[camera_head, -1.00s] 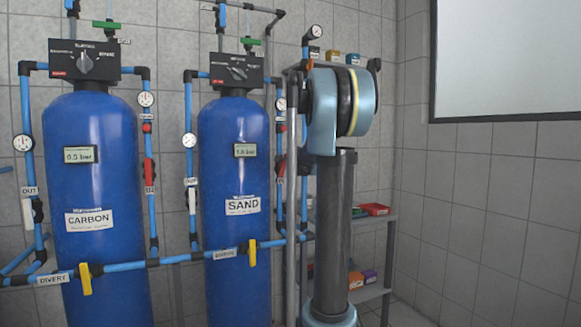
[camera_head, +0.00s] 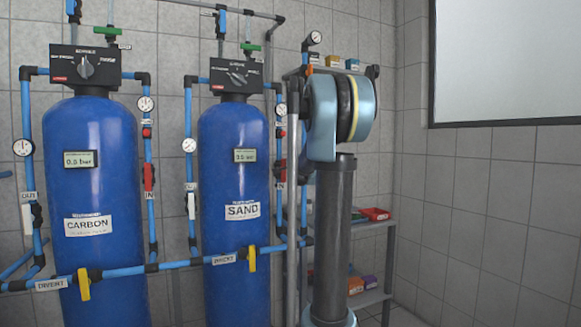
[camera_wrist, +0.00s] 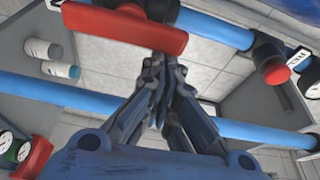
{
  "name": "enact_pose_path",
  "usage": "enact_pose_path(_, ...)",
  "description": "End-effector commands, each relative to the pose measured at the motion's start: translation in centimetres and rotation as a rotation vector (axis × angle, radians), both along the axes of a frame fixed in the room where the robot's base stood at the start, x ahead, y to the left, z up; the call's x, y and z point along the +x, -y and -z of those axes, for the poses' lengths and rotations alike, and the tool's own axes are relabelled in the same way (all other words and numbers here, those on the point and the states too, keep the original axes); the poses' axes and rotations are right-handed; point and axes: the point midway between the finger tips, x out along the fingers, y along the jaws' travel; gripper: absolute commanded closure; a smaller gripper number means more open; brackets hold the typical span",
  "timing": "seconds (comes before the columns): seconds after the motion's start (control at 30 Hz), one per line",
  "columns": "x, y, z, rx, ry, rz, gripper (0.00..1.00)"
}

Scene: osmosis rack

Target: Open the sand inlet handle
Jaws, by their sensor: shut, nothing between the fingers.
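The sand tank (camera_head: 233,200) is the blue cylinder right of the carbon tank in the head view. The sand inlet handle (camera_head: 280,166) is a small red lever on the pipe by its IN label. In the wrist view, a large red lever (camera_wrist: 115,27) that appears to be this handle lies across a blue pipe at the top. My gripper (camera_wrist: 160,70) is shut and empty, its tips pointing at the lever's right end. Whether they touch it cannot be told. My gripper is hidden in the head view.
The carbon tank (camera_head: 90,180) stands at left. A blue pipe with yellow handles (camera_head: 83,284) runs across the front. Behind my arm is a grey shelf (camera_head: 372,296) with coloured boxes. In the wrist view, a blue pipe (camera_wrist: 60,92) and a red knob (camera_wrist: 276,73) lie near my fingers.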

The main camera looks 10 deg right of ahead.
Motion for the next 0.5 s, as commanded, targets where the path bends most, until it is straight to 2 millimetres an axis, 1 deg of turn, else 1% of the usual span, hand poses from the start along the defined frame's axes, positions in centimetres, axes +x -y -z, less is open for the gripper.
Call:
enact_pose_path(0.27, -0.2, -0.1, 0.0, 0.000, 0.000, 0.000, 1.00)
enact_pose_path(0.37, -0.9, -0.1, 0.0, -0.001, 0.000, 0.000, 1.00)
enact_pose_path(0.5, -2.5, -0.3, 0.1, -0.001, -0.001, 0.000, 1.00)
